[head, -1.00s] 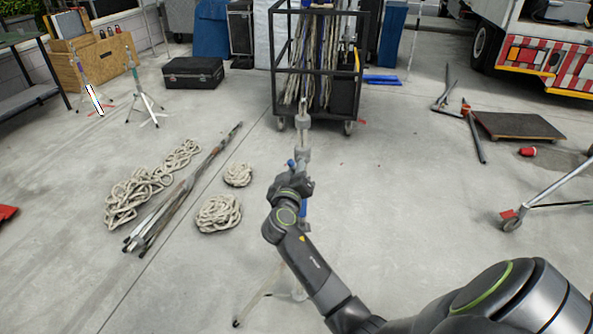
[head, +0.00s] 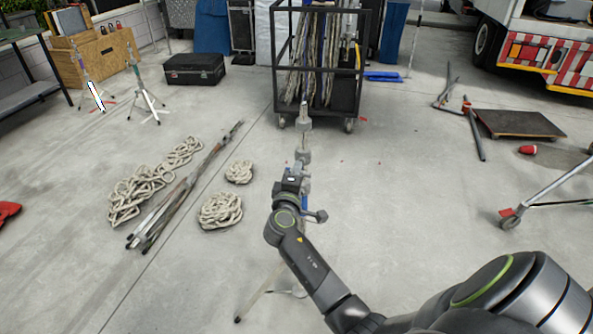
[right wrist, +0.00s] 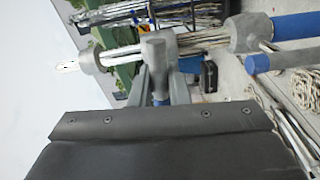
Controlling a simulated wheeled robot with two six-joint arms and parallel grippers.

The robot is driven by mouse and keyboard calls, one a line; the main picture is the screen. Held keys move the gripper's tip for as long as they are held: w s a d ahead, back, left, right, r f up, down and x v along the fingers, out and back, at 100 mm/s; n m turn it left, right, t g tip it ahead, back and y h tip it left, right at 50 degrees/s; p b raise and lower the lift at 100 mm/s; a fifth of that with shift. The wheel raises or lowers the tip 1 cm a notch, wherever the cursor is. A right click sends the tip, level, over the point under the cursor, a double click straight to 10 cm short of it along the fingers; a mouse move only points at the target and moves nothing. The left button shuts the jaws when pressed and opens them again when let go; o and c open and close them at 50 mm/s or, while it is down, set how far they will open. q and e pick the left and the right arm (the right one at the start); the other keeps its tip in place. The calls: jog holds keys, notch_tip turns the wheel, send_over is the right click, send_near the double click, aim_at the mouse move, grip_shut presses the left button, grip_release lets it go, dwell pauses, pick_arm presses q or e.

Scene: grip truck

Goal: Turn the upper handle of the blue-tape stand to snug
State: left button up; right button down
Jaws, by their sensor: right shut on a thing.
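The blue-tape stand (head: 303,135) stands upright in the middle of the head view, with grey collars on its thin mast. In the right wrist view the stand (right wrist: 207,40) lies across the top, with blue tape (right wrist: 295,25) on its right part. A lower handle with a blue end (right wrist: 258,64) sticks out there, apart from my gripper. My right gripper (head: 293,178) is at the upper collar. My left gripper is out of view.
A black wheeled cage cart (head: 275,82) with hanging ropes stands behind the stand. Rope coils (head: 221,210) and a bundle of poles (head: 185,190) lie to the left. A wheeled frame (head: 545,190) is at the right. The floor around the stand is mostly clear.

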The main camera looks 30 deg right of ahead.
jog(key=shift+n, duration=0.6)
jog(key=c, duration=1.4)
grip_release()
jog(key=shift+f, duration=0.1)
